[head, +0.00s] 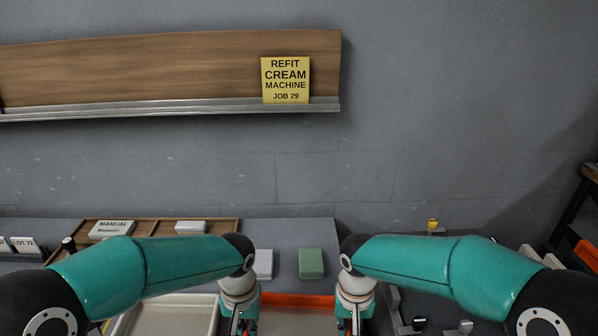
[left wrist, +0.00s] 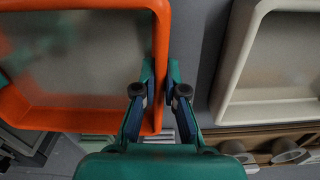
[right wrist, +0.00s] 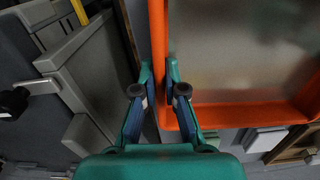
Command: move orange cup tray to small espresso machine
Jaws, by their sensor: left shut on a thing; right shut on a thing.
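The orange cup tray (head: 300,299) shows in the head view as an orange rim between my two forearms; most of it is below the picture. My left gripper (left wrist: 162,82) has its fingers on either side of one side wall of the orange tray (left wrist: 90,119), shut on it. My right gripper (right wrist: 159,82) is shut on the opposite side wall of the orange tray (right wrist: 245,114). The visible tray floor looks grey and bare. A grey machine with a handle (right wrist: 85,70) stands beside the tray in the right wrist view; I cannot tell whether it is the small espresso machine.
A cream tray (left wrist: 233,65) lies close beside the orange one, to the left in the head view (head: 165,301). A green block (head: 311,263) and a pale block (head: 263,264) sit behind. A wooden tray (head: 150,226) holds a manual. Dark machine parts (head: 418,325) stand at right.

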